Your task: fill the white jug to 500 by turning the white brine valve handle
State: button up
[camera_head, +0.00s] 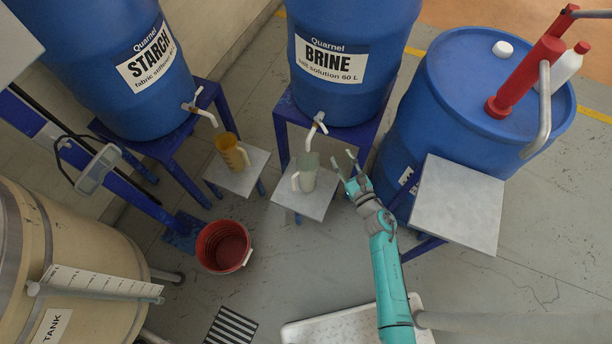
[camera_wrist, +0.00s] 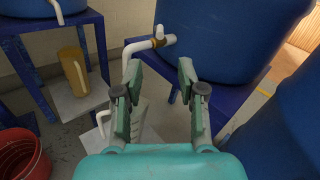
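The blue brine barrel (camera_head: 352,85) stands on a blue stand. Its tap has a white valve handle (camera_head: 320,118) at the barrel's lower front; the tap (camera_wrist: 158,40) also shows in the wrist view, with a white spout bending down. The white jug (camera_head: 308,172) stands upright below the spout. In the wrist view the jug (camera_wrist: 140,112) is partly hidden behind my left finger. Its liquid level cannot be read. My gripper (camera_head: 344,161) is open and empty, right of the jug and apart from the handle. Both fingers show apart in the wrist view (camera_wrist: 160,70).
The starch barrel (camera_head: 125,100) stands left, with a yellow jug (camera_head: 230,152) on a small plate under its tap. A red bucket (camera_head: 222,246) is on the floor. A blue drum (camera_head: 460,110) and a grey plate (camera_head: 458,205) stand close on the right.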

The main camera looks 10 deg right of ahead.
aim_at(325, 129)
dwell(0.4)
jog(key=w+a+m, duration=0.1)
jog(key=w, duration=0.3)
jog(key=w+m, duration=0.2)
jog(key=w, duration=0.2)
jog(key=w+a+m, duration=0.1)
jog(key=w, duration=0.3)
jog(key=shift+w+a, duration=0.15)
jog(key=shift+a, duration=0.15)
jog(key=shift+c, duration=0.2)
grip_shut()
